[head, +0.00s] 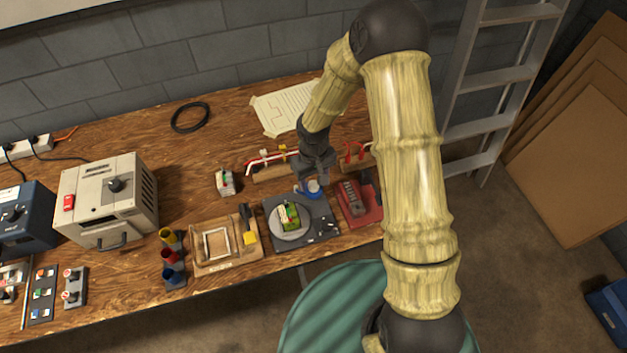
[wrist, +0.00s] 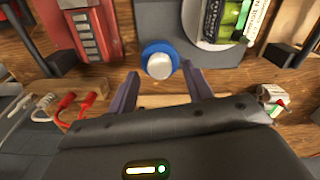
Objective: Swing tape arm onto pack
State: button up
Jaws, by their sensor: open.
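A blue round piece with a white top, seemingly the tape arm's head (head: 310,188), sits at the back of a dark grey plate (head: 318,245). It also shows in the wrist view (wrist: 159,62). The pack (head: 289,217), green with a pale label, rests on a round light grey disc in front and to the left of the blue piece; the wrist view shows part of it (wrist: 228,20). My gripper (head: 313,175) is open and empty above the blue piece. In the wrist view its fingers (wrist: 160,75) point towards either side of the white top, with no clear contact.
A red block (head: 352,198) stands right of the plate. A wooden tray (head: 220,262) lies to the left. A rack with red and white leads (head: 270,170) stands behind. A small white box (head: 225,183) stands back left.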

jog(key=shift+f, duration=0.8)
jog(key=c, duration=1)
jog(key=shift+o, duration=0.2)
